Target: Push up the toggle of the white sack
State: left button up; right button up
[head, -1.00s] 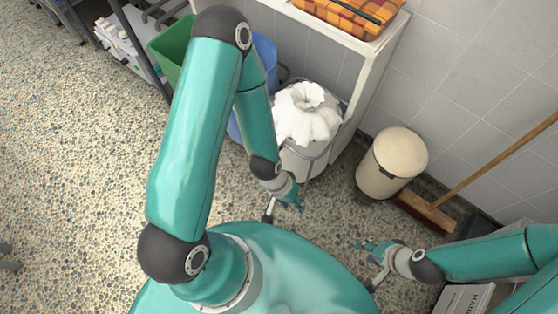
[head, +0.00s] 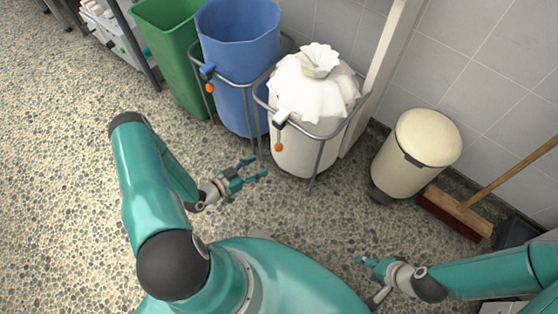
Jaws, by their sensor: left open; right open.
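The white sack (head: 312,115) stands in a grey metal ring stand, its top gathered into a bunched neck. A dark and pale clamp (head: 283,118) sits on the ring at its front left. An orange toggle (head: 279,148) hangs below that clamp against the front of the sack. My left gripper (head: 256,170) is open and empty, over the floor to the left of the sack and below the toggle in the picture, apart from both. My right gripper (head: 364,262) is open and empty at the lower right, away from the sack.
A blue sack (head: 236,70) with its own orange toggle (head: 210,89) stands left of the white one, and a green bin (head: 172,55) beyond it. A cream pedal bin (head: 415,150) and a broom (head: 455,212) stand right. The speckled floor (head: 90,200) in front is clear.

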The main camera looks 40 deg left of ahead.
aim_at(279, 148)
pick_arm(q)
jog(key=s+a+f+t+b, duration=0.3)
jog(key=s, duration=0.1)
jog(key=shift+m, duration=0.4)
jog(key=b+x, duration=0.1)
jog(key=x, duration=0.7)
jog(key=b+x, duration=0.1)
jog(key=x, duration=0.7)
jog(key=shift+w+d+f, duration=0.15)
jog(key=shift+d, duration=0.1)
pick_arm(e)
notch_tip(279, 148, down, 8)
jog(key=shift+r, duration=0.25)
pick_arm(q)
grip_shut()
